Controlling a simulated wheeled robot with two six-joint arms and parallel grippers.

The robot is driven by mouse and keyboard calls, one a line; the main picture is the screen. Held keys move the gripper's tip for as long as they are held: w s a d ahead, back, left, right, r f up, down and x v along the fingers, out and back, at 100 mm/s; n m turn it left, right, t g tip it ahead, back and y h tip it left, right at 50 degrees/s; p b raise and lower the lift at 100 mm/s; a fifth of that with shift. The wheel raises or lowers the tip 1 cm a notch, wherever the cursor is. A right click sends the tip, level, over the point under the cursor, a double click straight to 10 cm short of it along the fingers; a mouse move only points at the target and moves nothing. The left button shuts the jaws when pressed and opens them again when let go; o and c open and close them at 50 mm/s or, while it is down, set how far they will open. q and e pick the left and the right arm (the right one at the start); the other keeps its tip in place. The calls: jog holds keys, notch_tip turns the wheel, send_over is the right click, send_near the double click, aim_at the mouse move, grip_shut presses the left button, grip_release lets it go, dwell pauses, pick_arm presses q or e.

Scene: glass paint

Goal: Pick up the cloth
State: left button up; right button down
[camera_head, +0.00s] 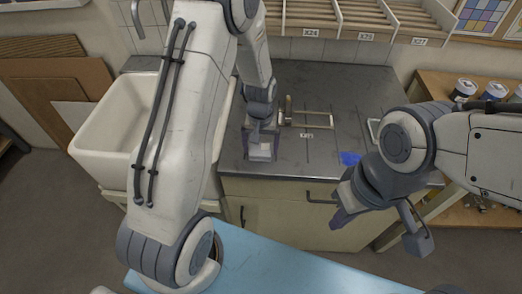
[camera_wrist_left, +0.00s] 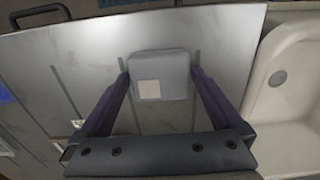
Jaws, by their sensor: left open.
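A grey, rounded pad with a pale square on it, which looks like the folded cloth (camera_wrist_left: 174,69), lies on the dark metal worktop. In the head view the cloth (camera_head: 260,153) is near the worktop's front edge, partly hidden by my left gripper (camera_head: 261,140). In the left wrist view my left gripper (camera_wrist_left: 160,88) is open, one finger on each side of the cloth. I cannot tell whether the fingers touch it. My right gripper (camera_head: 380,226) is open and empty, in front of the worktop at the right.
A white sink (camera_head: 108,142) stands left of the worktop (camera_head: 300,80). A flat blue piece (camera_head: 350,158) and a brass-coloured handled frame (camera_head: 305,119) lie right of the cloth. Wooden racks (camera_head: 345,18) stand behind. Jars (camera_head: 464,89) sit on a shelf at the right.

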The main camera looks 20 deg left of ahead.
aim_at(263, 151)
pick_arm(q)
jog(key=c, duration=1.1)
jog(key=shift+r, duration=0.1)
jog(key=shift+r, duration=0.45)
jog(key=r, duration=0.1)
jog(key=d+r+b, duration=0.1)
jog(key=r, duration=0.1)
jog(key=shift+s+r, duration=0.2)
jog(key=shift+r, duration=0.1)
jog(key=s+d+r, duration=0.1)
jog(key=d+r, duration=0.1)
jog(key=d, duration=0.1)
jog(key=s+d+r+b, duration=0.1)
jog(key=s+d+r, duration=0.1)
jog(key=d, duration=0.1)
jog(key=s+d+r+b, duration=0.1)
jog(key=s+d+r, duration=0.1)
jog(key=d, duration=0.1)
jog(key=shift+s+r, duration=0.2)
